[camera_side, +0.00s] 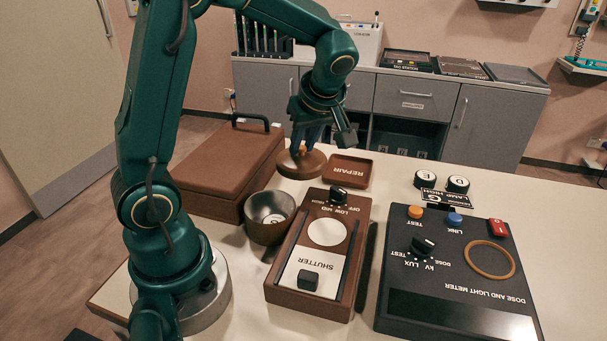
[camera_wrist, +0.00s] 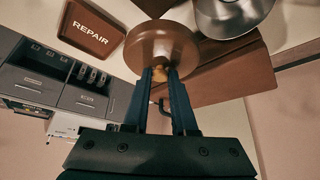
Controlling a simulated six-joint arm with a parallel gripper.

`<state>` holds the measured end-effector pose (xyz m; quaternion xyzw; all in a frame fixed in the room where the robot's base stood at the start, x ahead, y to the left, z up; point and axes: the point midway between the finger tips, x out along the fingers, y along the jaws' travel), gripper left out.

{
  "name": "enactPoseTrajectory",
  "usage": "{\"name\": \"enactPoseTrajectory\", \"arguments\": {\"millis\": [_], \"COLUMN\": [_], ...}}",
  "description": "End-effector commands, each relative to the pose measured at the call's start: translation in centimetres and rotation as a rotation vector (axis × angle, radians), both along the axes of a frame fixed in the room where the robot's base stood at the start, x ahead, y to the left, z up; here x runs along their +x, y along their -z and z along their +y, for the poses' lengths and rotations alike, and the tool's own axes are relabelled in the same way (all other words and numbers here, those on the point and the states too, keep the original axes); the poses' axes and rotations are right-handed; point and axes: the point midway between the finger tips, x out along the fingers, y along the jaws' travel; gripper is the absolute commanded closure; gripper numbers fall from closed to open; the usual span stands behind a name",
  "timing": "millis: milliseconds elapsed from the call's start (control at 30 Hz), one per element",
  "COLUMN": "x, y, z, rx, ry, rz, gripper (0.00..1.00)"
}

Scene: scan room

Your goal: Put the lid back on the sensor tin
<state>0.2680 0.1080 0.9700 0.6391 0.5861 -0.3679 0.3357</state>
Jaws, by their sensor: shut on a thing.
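The lid (camera_side: 301,164) is a round brown disc. In the wrist view the lid (camera_wrist: 160,42) has a small orange-tan knob (camera_wrist: 159,74) between my fingertips. My gripper (camera_side: 305,146) points down and is shut on that knob; it also shows in the wrist view (camera_wrist: 160,76). I cannot tell whether the lid touches the table. An open round metal tin (camera_side: 270,216), which looks like the sensor tin, stands nearer the side camera, left of the lid. In the wrist view the tin (camera_wrist: 232,14) is at the top right, apart from the lid.
A brown case (camera_side: 228,160) with a dark handle stands left of the lid. The REPAIR tray (camera_side: 348,170) is close on its right. The shutter box (camera_side: 322,250) and dose meter (camera_side: 455,270) lie in front and right. Table room (camera_side: 395,172) is free right of the tray.

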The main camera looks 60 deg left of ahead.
Motion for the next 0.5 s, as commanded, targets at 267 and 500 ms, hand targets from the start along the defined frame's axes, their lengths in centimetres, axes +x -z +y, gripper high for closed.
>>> {"name": "enactPoseTrajectory", "arguments": {"millis": [267, 500], "x": [-5.3, -8.2], "y": [1.6, 1.9], "z": [-3.5, -4.3], "rx": [0.004, 0.004], "ry": [-0.390, -0.585], "rz": [0.001, -0.002], "gripper": [1.00, 1.00]}}
